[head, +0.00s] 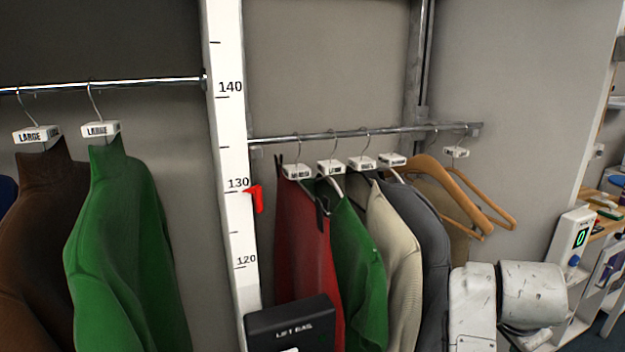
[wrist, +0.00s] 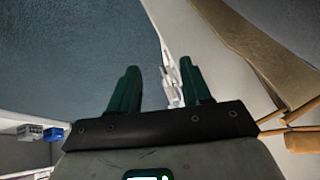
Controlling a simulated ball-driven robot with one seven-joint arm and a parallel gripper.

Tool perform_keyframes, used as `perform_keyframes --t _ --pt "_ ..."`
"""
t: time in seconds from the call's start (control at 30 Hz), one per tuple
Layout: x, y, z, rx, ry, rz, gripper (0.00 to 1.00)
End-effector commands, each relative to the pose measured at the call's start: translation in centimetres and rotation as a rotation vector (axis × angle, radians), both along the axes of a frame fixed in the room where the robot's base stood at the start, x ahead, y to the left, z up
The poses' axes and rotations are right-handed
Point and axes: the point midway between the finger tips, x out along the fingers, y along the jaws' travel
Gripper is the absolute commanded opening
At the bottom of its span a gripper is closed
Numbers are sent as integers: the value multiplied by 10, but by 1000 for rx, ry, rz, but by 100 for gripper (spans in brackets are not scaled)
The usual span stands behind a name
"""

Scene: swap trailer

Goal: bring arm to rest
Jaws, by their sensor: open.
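My gripper (wrist: 160,90) shows in the wrist view with its two dark green fingers apart and nothing between them. Whether the fingers touch any of these I cannot tell. In the head view my white arm (head: 500,300) is at the lower right, just right of the dark grey garment (head: 430,250). My gripper itself does not show in the head view.
A rail (head: 350,134) holds red, green, cream and grey garments and wooden hangers (head: 465,195). A left rail (head: 120,83) holds brown and green garments. A white scale post (head: 225,130) stands between. A black "LIFT BAG" box (head: 292,322) is low in front. A white device (head: 572,245) is at right.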

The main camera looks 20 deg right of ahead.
Motion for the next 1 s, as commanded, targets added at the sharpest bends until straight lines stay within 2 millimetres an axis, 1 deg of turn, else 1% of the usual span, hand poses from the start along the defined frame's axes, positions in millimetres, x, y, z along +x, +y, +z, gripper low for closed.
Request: perform_keyframes --t 0.03,0.17,0.2,0.27,0.3,0.37,0.4,0.47,0.5,0.6,0.7,0.8,0.9,1.0 --pt "-10 8 -20 -22 58 88 48" --pt "-31 31 -64 -59 184 331 48" --pt "-40 40 -78 -65 223 408 48" --pt "-53 53 -98 -70 277 524 48" --pt "-63 63 -112 -69 313 602 48" --pt "-79 78 -131 -65 364 719 48" --pt "-91 89 -144 -60 394 799 48" --pt "-110 106 -162 -46 437 918 48" --pt "-124 118 -173 -33 462 996 48" --pt "-158 147 -196 3 510 1178 48" --pt "-186 171 -212 39 535 1322 48" --pt "-206 188 -221 66 545 1418 48" --pt "-217 197 -225 82 547 1469 48" --pt "-220 200 -226 86 548 1484 48"
